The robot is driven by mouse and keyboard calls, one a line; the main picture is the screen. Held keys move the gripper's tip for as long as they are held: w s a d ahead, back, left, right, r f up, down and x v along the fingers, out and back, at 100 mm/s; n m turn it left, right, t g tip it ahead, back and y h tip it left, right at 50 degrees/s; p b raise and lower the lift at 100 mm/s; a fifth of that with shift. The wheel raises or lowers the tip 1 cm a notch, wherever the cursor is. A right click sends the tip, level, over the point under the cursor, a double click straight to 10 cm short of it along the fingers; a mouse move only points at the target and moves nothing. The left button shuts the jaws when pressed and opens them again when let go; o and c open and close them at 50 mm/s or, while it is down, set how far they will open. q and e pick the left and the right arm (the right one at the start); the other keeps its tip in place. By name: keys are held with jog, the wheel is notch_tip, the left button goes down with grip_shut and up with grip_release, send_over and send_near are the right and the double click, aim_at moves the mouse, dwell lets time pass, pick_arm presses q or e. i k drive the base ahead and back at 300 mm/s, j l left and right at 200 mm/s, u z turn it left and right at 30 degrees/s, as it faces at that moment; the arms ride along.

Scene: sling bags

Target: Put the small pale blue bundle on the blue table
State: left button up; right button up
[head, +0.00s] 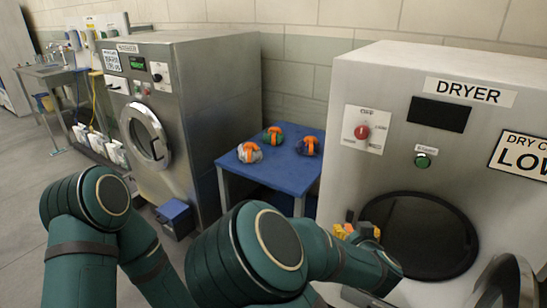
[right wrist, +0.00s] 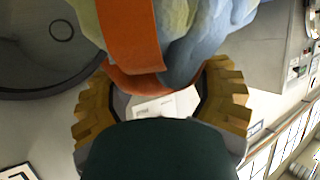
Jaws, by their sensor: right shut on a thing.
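My right gripper (head: 358,231) is at the left edge of the dryer's dark round opening, to the right of the blue table. In the right wrist view its yellow fingers (right wrist: 160,95) are shut on a bundle with an orange strap. This bundle (right wrist: 208,38) looks pale blue on one side and pale yellow on the other. In the head view I cannot make it out. The blue table (head: 242,180) stands between the two machines. My left arm shows at the left, but its gripper is out of view.
Three orange-strapped bundles lie on the table: whitish (head: 250,157), green (head: 267,135) and dark blue (head: 313,146). The table's front part is clear. The dryer (head: 345,85) stands right of it, its round door (head: 508,285) at the lower right. A washer (head: 215,120) stands left.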

aim_at(288, 171)
jog(key=i+j+z, duration=0.1)
jog(key=j, duration=0.3)
jog(key=i+j+z, duration=0.15)
jog(key=j, duration=0.25)
jog(key=i+j+z, duration=0.15)
jog(key=j, duration=0.2)
jog(key=i+j+z, duration=0.1)
jog(key=i+j, duration=0.15)
jog(key=i+j+z, duration=0.15)
jog(key=j, duration=0.35)
jog(key=i+j+z, duration=0.1)
jog(key=j, duration=0.3)
jog(key=i+j+z, duration=0.15)
jog(key=j, duration=0.25)
jog(key=i+j+z, duration=0.1)
jog(key=j, duration=0.6)
jog(key=i+j, duration=0.15)
jog(key=i, duration=0.1)
